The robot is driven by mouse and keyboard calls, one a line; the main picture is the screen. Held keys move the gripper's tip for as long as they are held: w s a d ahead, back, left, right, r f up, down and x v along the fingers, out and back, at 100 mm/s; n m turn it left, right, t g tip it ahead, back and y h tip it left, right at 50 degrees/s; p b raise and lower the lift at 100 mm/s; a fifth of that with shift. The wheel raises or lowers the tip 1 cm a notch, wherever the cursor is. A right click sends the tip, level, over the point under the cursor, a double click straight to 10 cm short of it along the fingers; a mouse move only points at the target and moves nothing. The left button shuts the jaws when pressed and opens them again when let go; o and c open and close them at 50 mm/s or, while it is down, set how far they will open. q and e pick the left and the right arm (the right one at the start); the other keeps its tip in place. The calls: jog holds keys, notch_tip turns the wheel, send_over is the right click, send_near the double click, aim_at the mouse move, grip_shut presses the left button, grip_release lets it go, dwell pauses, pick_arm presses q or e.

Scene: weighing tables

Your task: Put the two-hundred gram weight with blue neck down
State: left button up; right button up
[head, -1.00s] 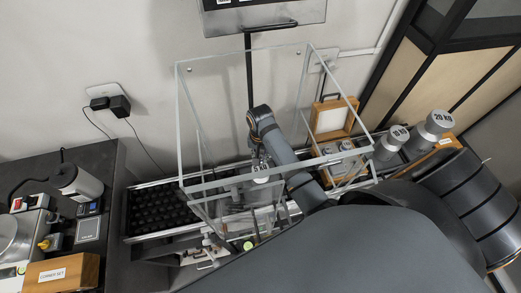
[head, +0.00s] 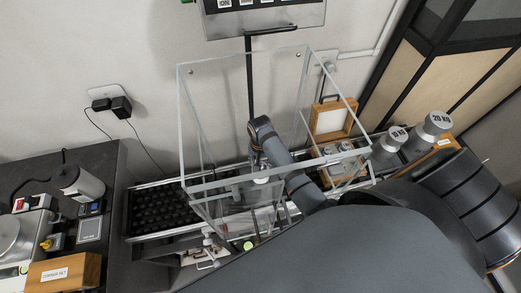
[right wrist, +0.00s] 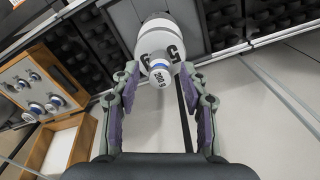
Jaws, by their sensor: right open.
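In the right wrist view, the small two-hundred gram weight (right wrist: 161,74) has a white knob and a narrow blue neck. Its top faces the camera. It shows in front of a larger white weight (right wrist: 168,36) marked 5; I cannot tell whether it rests on it. My right gripper (right wrist: 163,88) is open, with one finger on each side of the small weight and gaps visible. In the head view my right gripper (head: 259,160) is inside the clear glass enclosure (head: 203,100), above a white top (head: 261,180). My left gripper is not in view.
A wooden box (right wrist: 40,75) with several small weights lies left in the wrist view. Black padded trays (head: 155,208) line the bench. Large 10 and 20 KG weights (head: 428,130) stand right. The glass edges surround my right arm closely.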

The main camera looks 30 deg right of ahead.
notch_tip(320, 180, up, 12)
jog(key=b, duration=0.1)
jog(key=shift+r, duration=0.15)
dwell(0.5)
